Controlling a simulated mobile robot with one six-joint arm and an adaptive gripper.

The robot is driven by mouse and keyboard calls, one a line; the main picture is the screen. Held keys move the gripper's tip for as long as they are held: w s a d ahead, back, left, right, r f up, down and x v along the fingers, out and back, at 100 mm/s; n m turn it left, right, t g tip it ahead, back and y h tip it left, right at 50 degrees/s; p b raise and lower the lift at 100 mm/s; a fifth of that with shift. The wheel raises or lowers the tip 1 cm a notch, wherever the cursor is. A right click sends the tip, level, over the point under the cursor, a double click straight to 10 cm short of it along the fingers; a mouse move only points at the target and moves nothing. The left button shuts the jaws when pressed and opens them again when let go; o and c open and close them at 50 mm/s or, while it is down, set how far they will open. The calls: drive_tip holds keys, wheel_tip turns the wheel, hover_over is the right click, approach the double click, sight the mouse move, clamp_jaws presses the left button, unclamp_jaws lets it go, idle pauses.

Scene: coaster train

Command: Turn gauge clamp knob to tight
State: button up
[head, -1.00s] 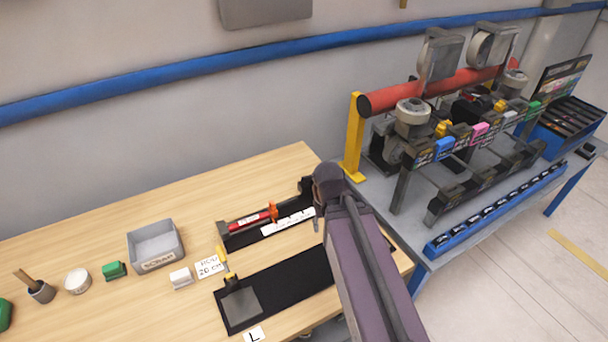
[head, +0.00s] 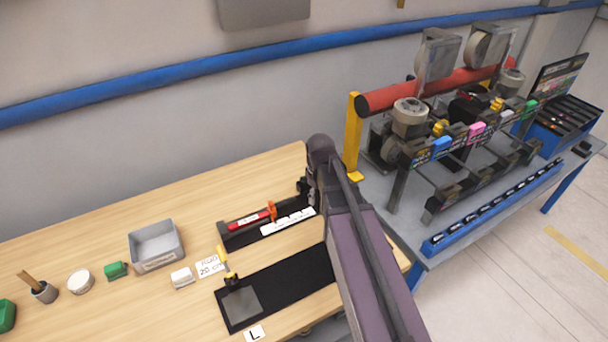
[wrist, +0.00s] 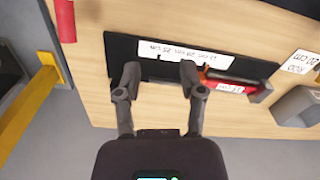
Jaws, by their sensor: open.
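The gauge is a long black holder (head: 231,240) on the wooden table, with a red bar (head: 248,220) at its left part and a white scale strip (head: 288,222). An orange clamp knob (head: 272,211) stands up at the end of the red bar. In the wrist view the black holder (wrist: 122,46) runs across the top, and the orange knob (wrist: 204,73) is partly hidden by the right finger. My gripper (wrist: 160,75) is open and empty, its fingers over the holder and scale strip. Contact with the knob cannot be told.
A black mat (head: 300,278) with a grey plate lies in front of the gauge. A grey bin (head: 157,246), a white card (head: 211,266) and a white block (head: 182,278) stand left. A yellow post (head: 353,135) and machine bench are right. Bare wood lies behind the gauge.

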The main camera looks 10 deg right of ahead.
sight(305, 179)
drive_tip(key=w+r+n+p, duration=0.1)
drive_tip(key=w+r+n, duration=0.1)
drive_tip(key=w+n, duration=0.4)
drive_tip(key=w+r+n+p, duration=0.2)
drive_tip(key=w+n, duration=0.4)
drive_tip(key=w, duration=0.7)
drive_tip(key=shift+w+n, duration=0.25)
drive_tip(key=shift+n, duration=0.15)
drive_tip(key=shift+f, duration=0.3)
wheel_tip(305, 179, down, 13)
drive_tip(key=b, duration=1.3)
drive_tip(key=shift+f, duration=0.15)
drive_tip(key=shift+c, duration=0.2)
